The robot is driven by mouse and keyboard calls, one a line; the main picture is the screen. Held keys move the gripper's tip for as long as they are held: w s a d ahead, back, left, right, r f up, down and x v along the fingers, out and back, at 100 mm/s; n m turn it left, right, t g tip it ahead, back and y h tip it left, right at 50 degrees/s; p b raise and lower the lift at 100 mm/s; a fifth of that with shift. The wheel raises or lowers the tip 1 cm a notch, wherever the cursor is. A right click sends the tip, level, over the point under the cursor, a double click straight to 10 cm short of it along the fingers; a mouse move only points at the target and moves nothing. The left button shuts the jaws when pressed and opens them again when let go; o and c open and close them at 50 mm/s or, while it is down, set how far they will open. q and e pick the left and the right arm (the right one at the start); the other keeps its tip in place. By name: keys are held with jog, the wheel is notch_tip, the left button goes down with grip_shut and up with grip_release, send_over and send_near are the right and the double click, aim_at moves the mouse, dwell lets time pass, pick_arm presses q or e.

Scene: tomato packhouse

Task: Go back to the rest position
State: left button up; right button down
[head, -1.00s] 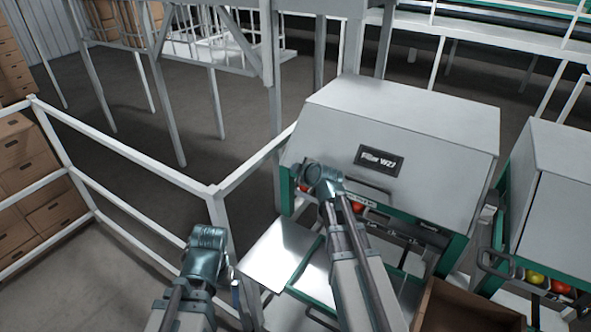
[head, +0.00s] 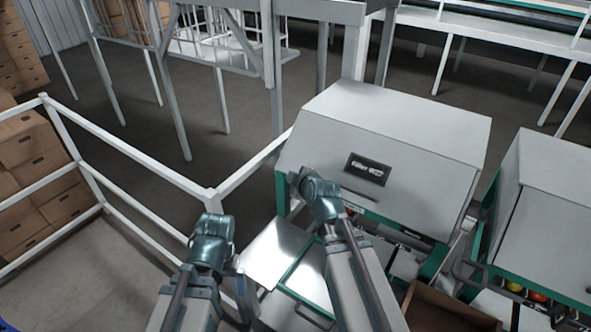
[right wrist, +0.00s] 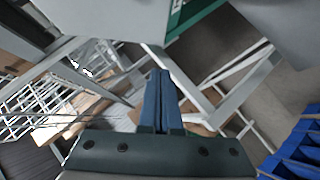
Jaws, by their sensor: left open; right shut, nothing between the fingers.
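My left arm comes in at the lower middle of the head view, its teal joint in front of the white railing. My left gripper (head: 242,292) is partly hidden beside that arm; it is open, and nothing shows in it. My right arm reaches up in front of the grey machine, and its gripper is hidden in the head view. In the right wrist view my right gripper (right wrist: 161,100) has its two blue fingers together, shut with nothing between them.
A grey filler machine (head: 400,120) stands just beyond my right arm, with a second one (head: 555,225) to its right. A metal plate (head: 275,250) and an open cardboard box (head: 450,309) are near. A white railing (head: 135,150) runs left; brown boxes (head: 30,150) stand behind it.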

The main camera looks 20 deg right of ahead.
jog(key=shift+s+r, duration=0.3)
jog(key=shift+s, duration=0.25)
jog(key=s+a+f+m+g, duration=0.3)
jog(key=s+a+f+g, duration=0.3)
jog(key=s+a+f, duration=0.3)
jog(key=s+a+f+m+g+h, duration=0.2)
jog(key=s+m+g, duration=0.3)
jog(key=s, duration=0.9)
jog(key=shift+a+g+h, duration=0.3)
jog(key=shift+a+g, duration=0.2)
jog(key=shift+g, duration=0.3)
